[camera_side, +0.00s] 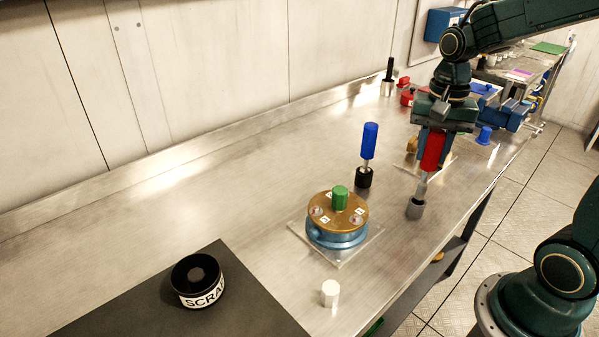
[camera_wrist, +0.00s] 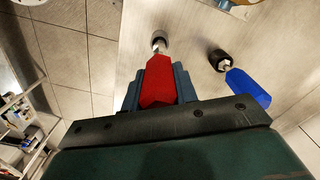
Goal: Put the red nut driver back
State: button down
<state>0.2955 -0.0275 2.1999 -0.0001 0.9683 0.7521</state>
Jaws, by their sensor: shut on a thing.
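My gripper (camera_side: 433,134) is shut on the red handle of the red nut driver (camera_side: 432,152), which is nearly upright with its metal shaft pointing down. In the wrist view the red nut driver (camera_wrist: 157,84) sits between the two fingers of my gripper (camera_wrist: 158,92). The shaft's lower end meets the grey cylindrical holder (camera_side: 415,210) on the bench, which also shows in the wrist view (camera_wrist: 160,38). I cannot tell how deep the tip is in it. A blue nut driver (camera_side: 369,141) stands in a black holder (camera_side: 364,178) to the left.
A blue round housing with a brown lid (camera_side: 337,218) and green knob stands on a clear plate in front. A white cylinder (camera_side: 330,293) and a black scrap bin (camera_side: 197,281) are nearer. Blue and red items crowd the bench behind my gripper.

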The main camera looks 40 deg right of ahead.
aim_at(428, 166)
jog(key=shift+f, duration=2.15)
jog(key=c, duration=1.1)
grip_release()
jog(key=shift+f, duration=0.1)
notch_tip(428, 166, up, 12)
jog(key=shift+r, duration=0.15)
jog(key=shift+s, duration=0.1)
